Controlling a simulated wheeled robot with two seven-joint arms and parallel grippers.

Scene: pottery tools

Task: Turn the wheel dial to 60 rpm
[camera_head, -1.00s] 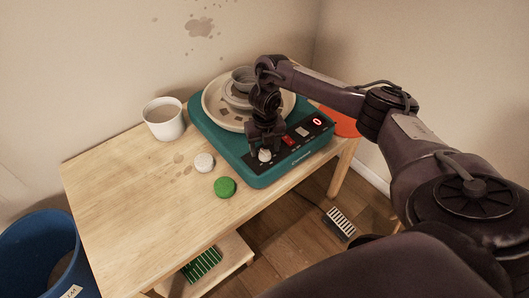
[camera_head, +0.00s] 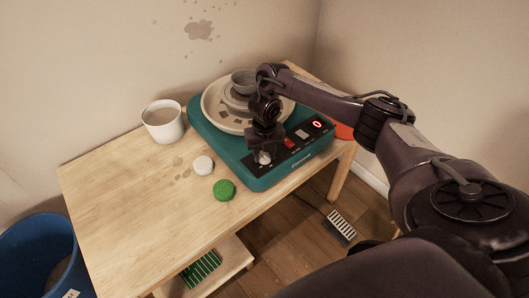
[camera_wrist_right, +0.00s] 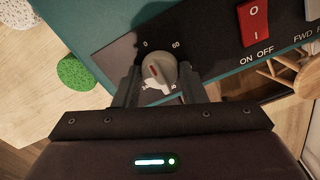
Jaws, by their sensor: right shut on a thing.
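The teal pottery wheel (camera_head: 235,160) stands on the wooden table, with a black control panel along its front. Its grey-white dial (camera_wrist_right: 160,70) shows in the right wrist view, with a red mark on its face and the labels 0 and 60 above it. The red mark sits left of the dial's middle. My right gripper (camera_wrist_right: 160,88) is shut on the dial, one finger on each side; it also shows in the head view (camera_head: 263,155). The panel's red display (camera_head: 317,125) reads 0. My left gripper is not in view.
A red ON/OFF switch (camera_wrist_right: 253,20) sits to the right of the dial. A bowl (camera_head: 243,82) rests on the round wheel head. The table's front left is clear.

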